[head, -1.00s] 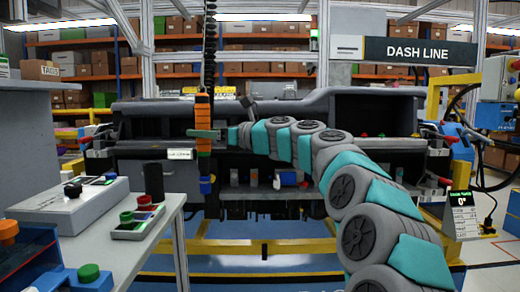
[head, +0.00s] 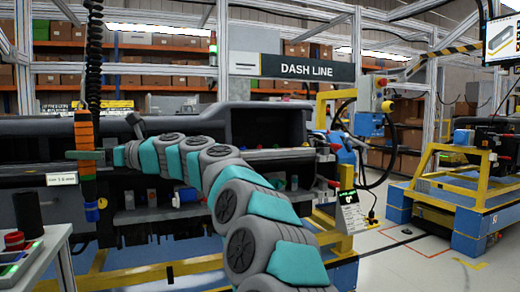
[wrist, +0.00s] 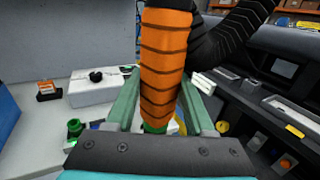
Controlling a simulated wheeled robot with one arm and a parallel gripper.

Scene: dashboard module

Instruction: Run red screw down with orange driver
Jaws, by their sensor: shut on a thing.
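The orange driver (head: 84,140) hangs upright from a black coiled cord at the left of the head view, with a blue tip end low down. My gripper (head: 82,155) is shut on its orange body. In the wrist view the ribbed orange driver (wrist: 165,60) stands between the two green fingers of my gripper (wrist: 160,85). The dark dashboard module (head: 190,122) lies behind my arm. I cannot make out the red screw for sure. The driver's tip and whatever lies under it are hidden in the wrist view.
A side table (head: 45,262) with a black cylinder (head: 27,210) and red and green buttons stands at the lower left. A yellow-framed blue cart (head: 470,200) is at the right. Grey floor (head: 400,265) is open between cart and module.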

